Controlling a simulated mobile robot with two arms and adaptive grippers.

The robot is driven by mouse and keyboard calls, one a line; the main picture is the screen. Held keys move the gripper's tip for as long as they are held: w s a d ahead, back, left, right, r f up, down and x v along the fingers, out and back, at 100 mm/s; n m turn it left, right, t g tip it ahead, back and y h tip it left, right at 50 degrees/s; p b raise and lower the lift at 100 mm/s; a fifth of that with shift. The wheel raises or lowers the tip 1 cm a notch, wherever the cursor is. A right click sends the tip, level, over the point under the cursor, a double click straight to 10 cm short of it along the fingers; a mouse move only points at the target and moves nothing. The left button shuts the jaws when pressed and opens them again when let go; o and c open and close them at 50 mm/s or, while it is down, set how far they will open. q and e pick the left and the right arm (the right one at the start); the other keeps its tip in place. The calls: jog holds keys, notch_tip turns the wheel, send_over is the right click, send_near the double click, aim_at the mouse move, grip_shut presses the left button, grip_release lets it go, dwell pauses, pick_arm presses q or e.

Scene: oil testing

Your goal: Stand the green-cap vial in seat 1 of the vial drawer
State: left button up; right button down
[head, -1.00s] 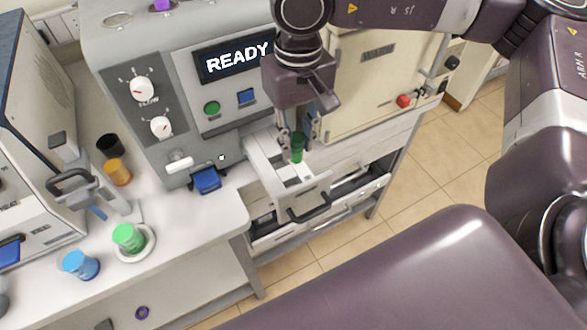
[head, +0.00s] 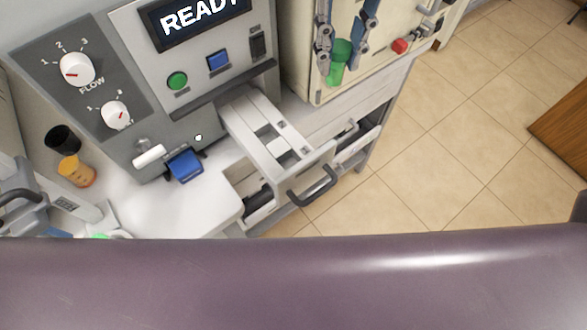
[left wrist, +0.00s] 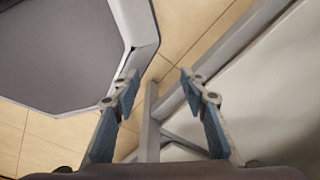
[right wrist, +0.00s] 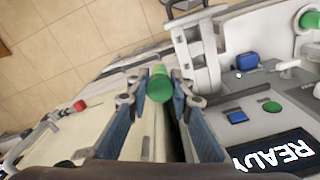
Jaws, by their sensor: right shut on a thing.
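The green-cap vial (head: 338,62) is held by my right gripper (head: 340,45) near the top of the head view, to the right of and apart from the open vial drawer (head: 262,112). In the right wrist view its green cap (right wrist: 160,86) sits between the fingertips (right wrist: 160,78), and the drawer (right wrist: 196,58) lies beyond. The drawer's pale top has dark square openings, and I cannot read any seat numbers. My left gripper (left wrist: 162,82) is open and empty in the left wrist view, low by a table-like frame over the floor.
The grey machine with the READY screen (head: 195,18) stands behind the drawer. The drawer handle (head: 313,187) juts forward. Open floor lies right.

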jog(key=s+a+r+n+b, duration=0.2)
jog(key=s+a+r, duration=0.2)
jog(key=s+a, duration=0.25)
jog(key=f, duration=0.6)
jog(key=f+p, duration=0.1)
jog(key=f, duration=0.6)
jog(key=f+p, duration=0.1)
jog(key=f, duration=0.5)
jog(key=shift+w+a+f, duration=0.15)
jog(key=shift+w+f, duration=0.2)
jog(key=shift+w, duration=0.05)
pick_arm(q)
jog(key=shift+s+d+f, duration=0.1)
jog(key=shift+s+f, duration=0.45)
pick_arm(e)
jog(key=shift+f, duration=0.1)
pick_arm(q)
jog(key=shift+f, duration=0.15)
pick_arm(e)
jog(key=shift+f, duration=0.1)
jog(key=shift+f, duration=0.1)
jog(key=c, duration=1.7)
grip_release()
pick_arm(q)
jog(key=shift+s+f, duration=0.1)
